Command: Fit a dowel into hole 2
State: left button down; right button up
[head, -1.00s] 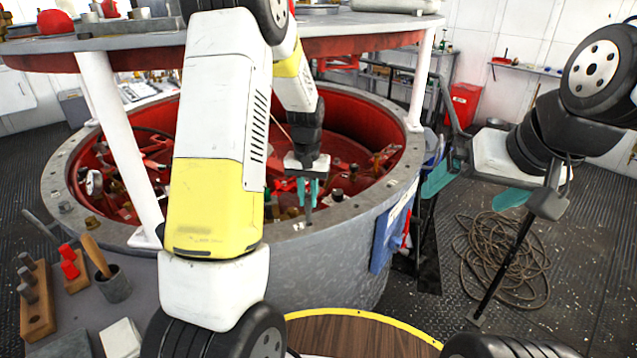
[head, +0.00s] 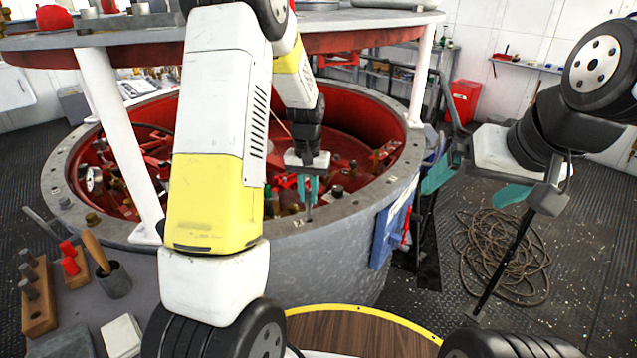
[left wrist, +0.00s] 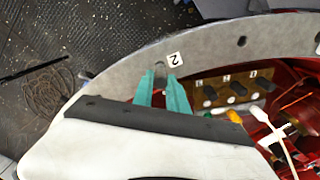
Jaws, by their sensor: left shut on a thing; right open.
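My left gripper (head: 307,198) is shut on a grey dowel (head: 309,212), which points down at the near rim of the big round housing (head: 345,212). In the left wrist view the teal fingers (left wrist: 162,88) close around the dowel (left wrist: 160,70), right beside the white label "2" (left wrist: 175,58) on the rim. Hole 2 itself is hidden by the dowel and fingers. I cannot tell whether the dowel's end is inside it or just above. My right gripper (head: 474,186) is open and empty, away to the right of the housing.
A wooden block with grey dowels (head: 37,295) and a cup with a wooden handle (head: 115,280) stand at lower left. A white post (head: 120,150) holds the upper plate. Another rim hole (left wrist: 242,40) is empty. A coiled rope (head: 505,258) lies on the deck.

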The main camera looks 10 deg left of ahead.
pick_arm(q)
jog(key=shift+f, duration=1.75)
dwell(0.6)
jog(key=c, duration=1.2)
grip_release()
jog(key=shift+c, duration=0.2)
jog(key=shift+r, duration=3.9)
jog(key=shift+r, duration=0.1)
jog(key=s+r+t+h, duration=0.1)
jog(key=s+r+t, duration=0.2)
jog(key=s+r, duration=0.9)
jog(key=s+d+r+t, duration=0.1)
jog(key=s+r, duration=0.2)
jog(key=s, duration=0.3)
jog(key=s+d+r+t+h, duration=0.1)
jog(key=s+r+t, duration=0.1)
jog(key=s, duration=0.4)
jog(key=shift+r, duration=0.6)
